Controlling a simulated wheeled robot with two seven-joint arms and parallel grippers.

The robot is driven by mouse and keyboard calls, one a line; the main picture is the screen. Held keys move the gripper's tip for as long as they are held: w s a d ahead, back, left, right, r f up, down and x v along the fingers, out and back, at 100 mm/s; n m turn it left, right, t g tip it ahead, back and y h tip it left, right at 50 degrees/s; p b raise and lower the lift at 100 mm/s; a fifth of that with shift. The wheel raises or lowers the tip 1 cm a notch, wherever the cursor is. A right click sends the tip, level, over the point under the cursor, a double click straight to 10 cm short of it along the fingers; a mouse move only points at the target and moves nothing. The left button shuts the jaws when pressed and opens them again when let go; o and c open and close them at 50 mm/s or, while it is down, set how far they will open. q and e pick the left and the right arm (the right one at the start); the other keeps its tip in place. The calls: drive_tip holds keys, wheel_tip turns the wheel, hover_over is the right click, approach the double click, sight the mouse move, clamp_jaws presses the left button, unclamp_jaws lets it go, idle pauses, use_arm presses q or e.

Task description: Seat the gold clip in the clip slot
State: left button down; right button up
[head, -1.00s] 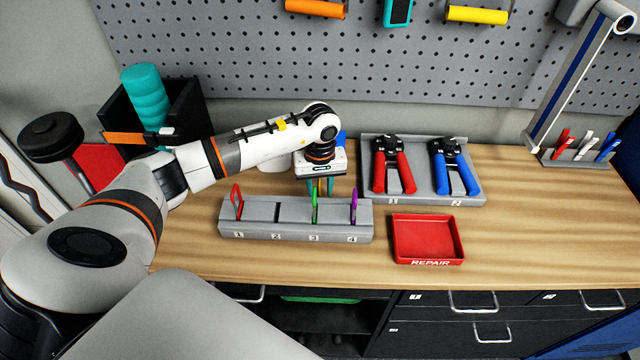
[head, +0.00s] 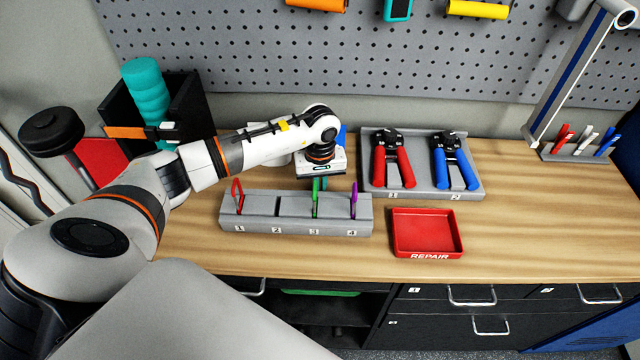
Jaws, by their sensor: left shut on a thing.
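A grey clip rack (head: 295,228) with numbered slots stands on the wooden bench. A red clip (head: 237,196) stands in slot 1, a green clip (head: 316,200) in slot 3 and a purple clip (head: 354,203) in slot 4. Slot 2 (head: 278,205) is empty. My left gripper (head: 323,184) points down just behind the rack, near slots 3 and 4. Its fingers are closed together on something small. The gold clip itself cannot be made out; the rack and fingers hide what is held. My right gripper is out of view.
Right of the rack are a red REPAIR tray (head: 428,232) and a grey holder (head: 375,137) with red pliers (head: 394,165) and blue pliers (head: 454,165). A black box (head: 190,100) with a teal roller stands at the back left. Bench front right is clear.

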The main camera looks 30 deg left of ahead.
use_arm(q)
wheel_tip(320, 180, up, 9)
drive_tip(key=b, duration=0.3)
drive_tip(key=shift+f, duration=0.2)
drive_tip(key=shift+r, duration=0.55)
drive_tip(key=shift+d+r, duration=0.1)
drive_tip(key=s+d+m, duration=0.1)
drive_tip(key=s+d, duration=0.1)
drive_tip(key=s+d+m, duration=0.1)
drive_tip(key=d, duration=0.1)
drive_tip(key=s+d+m, duration=0.2)
drive_tip(key=d, duration=0.1)
drive_tip(key=shift+s+r, duration=0.1)
drive_tip(key=shift+s, duration=0.2)
drive_tip(key=s+d+m, duration=0.4)
drive_tip(key=s+d, duration=0.1)
drive_tip(key=s, duration=0.3)
drive_tip(key=shift+d+m, duration=0.15)
drive_tip(key=shift+m, duration=0.15)
